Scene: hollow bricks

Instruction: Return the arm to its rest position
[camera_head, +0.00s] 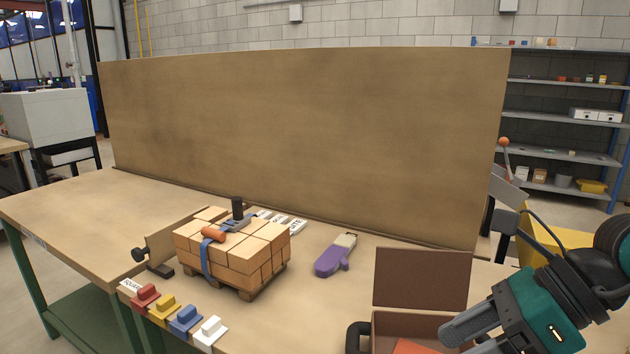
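My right gripper (470,338) is at the lower right, over the right side of an open brown case. Its two grey fingers look parted, with nothing visible between them; the lower finger is partly cut off by the picture edge. My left gripper is not in view. A stack of light-brown hollow bricks (262,240) sits on a small wooden pallet (246,293) on the table (130,210). A blue strap (205,262) runs down its front, with an orange-handled piece (213,234) and a dark upright post (238,208) on top.
The brown case (422,280) has its lid up and something orange-red (412,347) inside. A purple tool (332,262) lies between case and bricks. Red (145,293), yellow (163,306), blue (185,319) and white (210,330) blocks line the front edge. A tall board (300,130) closes the back.

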